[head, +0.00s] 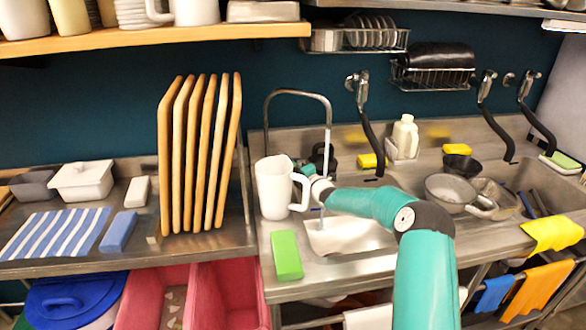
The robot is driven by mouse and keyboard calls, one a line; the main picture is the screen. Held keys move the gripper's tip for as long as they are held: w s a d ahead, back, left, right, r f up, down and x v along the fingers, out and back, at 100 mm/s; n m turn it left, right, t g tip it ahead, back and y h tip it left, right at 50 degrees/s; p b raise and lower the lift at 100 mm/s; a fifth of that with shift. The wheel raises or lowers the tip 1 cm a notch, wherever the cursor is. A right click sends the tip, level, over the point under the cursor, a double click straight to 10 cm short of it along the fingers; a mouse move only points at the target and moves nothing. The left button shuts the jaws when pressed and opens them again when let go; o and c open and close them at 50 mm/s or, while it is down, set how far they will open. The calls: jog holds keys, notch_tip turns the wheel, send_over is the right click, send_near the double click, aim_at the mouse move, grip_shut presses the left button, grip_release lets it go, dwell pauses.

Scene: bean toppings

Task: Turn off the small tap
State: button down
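The small tap (298,93) is a thin metal arch over the small sink (350,240), left of centre in the head view. Its left leg drops behind a white pitcher (272,188), so its base and handle are hidden. A thin pale streak above the small sink may be running water, but I cannot tell surely. My gripper (308,172) is behind and just right of the pitcher, close to the tap. Its fingers are small and partly hidden, so I cannot tell whether it is open or touching the tap.
Upright wooden boards (200,155) stand to the left. A green sponge (287,255) lies at the counter's front edge. A white bottle (404,137) stands at the back. Pans (452,192) lie on the right. Black-hosed taps (365,125) hang on the wall.

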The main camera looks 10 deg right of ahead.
jog(key=shift+d, duration=0.1)
jog(key=shift+w+d, duration=0.35)
jog(key=shift+d, duration=0.2)
jog(key=shift+w+d, duration=0.3)
jog(key=shift+d, duration=0.2)
jog(key=shift+w+d, duration=0.75)
jog(key=shift+d, duration=0.05)
jog(key=shift+w+d, duration=0.8)
jog(key=shift+w, duration=0.45)
jog(key=shift+r, duration=0.1)
